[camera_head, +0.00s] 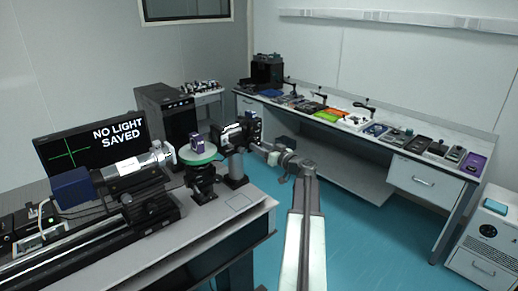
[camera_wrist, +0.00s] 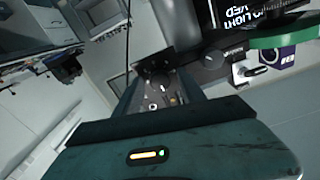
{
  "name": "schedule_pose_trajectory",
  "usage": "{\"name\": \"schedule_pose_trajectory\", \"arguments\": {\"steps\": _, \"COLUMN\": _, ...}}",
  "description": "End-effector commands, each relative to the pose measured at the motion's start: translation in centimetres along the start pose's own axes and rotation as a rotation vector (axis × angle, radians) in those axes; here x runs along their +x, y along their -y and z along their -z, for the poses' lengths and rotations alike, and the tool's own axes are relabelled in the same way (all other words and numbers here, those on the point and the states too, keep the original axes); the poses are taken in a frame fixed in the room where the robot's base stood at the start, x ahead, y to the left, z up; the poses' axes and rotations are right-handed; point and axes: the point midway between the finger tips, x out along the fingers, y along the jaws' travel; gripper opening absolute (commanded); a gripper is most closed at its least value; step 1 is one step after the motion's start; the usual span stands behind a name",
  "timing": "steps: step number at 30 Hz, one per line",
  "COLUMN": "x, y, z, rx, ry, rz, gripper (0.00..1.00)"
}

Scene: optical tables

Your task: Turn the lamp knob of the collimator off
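The instrument at my gripper is a black unit (camera_head: 230,135) on a dark post, right of a round green-rimmed stage (camera_head: 197,158); I take it for the collimator. In the wrist view, which is upside down, a black panel with a small round dark knob (camera_wrist: 161,86) is near the picture's middle. My gripper (camera_head: 258,147) is close against the instrument's right side. In the wrist view its two dark fingers spread on either side of the knob, apart; contact cannot be told. Its teal body with an orange light fills the bottom.
A long tube instrument (camera_head: 130,165) with a blue box (camera_head: 72,188) lies at left. Behind it a monitor (camera_head: 92,145) reads "NO LIGHT SAVED". A side bench (camera_head: 400,150) holds several devices. Blue floor (camera_head: 365,240) is clear.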

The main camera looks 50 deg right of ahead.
Motion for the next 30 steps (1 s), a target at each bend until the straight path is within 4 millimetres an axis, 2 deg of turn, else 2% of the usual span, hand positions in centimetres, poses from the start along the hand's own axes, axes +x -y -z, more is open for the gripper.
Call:
{"name": "schedule_pose_trajectory", "arguments": {"steps": 9, "x": -0.2, "y": 0.0, "z": 0.0, "rx": 0.002, "ry": -0.001, "rz": -0.001, "gripper": 0.49}}
{"name": "schedule_pose_trajectory", "arguments": {"steps": 11, "x": -0.9, "y": 0.1, "z": 0.0, "rx": 0.002, "ry": -0.001, "rz": -0.001, "gripper": 0.49}}
{"name": "schedule_pose_trajectory", "arguments": {"steps": 18, "x": -5.6, "y": 0.1, "z": 0.0, "rx": 0.001, "ry": -0.001, "rz": -0.003, "gripper": 0.49}}
{"name": "schedule_pose_trajectory", "arguments": {"steps": 21, "x": -7.0, "y": 0.1, "z": 0.0, "rx": 0.001, "ry": -0.001, "rz": -0.003, "gripper": 0.49}}
{"name": "schedule_pose_trajectory", "arguments": {"steps": 24, "x": -7.7, "y": 0.1, "z": 0.0, "rx": 0.001, "ry": -0.001, "rz": 0.000, "gripper": 0.49}}
{"name": "schedule_pose_trajectory", "arguments": {"steps": 30, "x": -7.8, "y": 0.0, "z": 0.0, "rx": 0.001, "ry": -0.001, "rz": 0.000, "gripper": 0.49}}
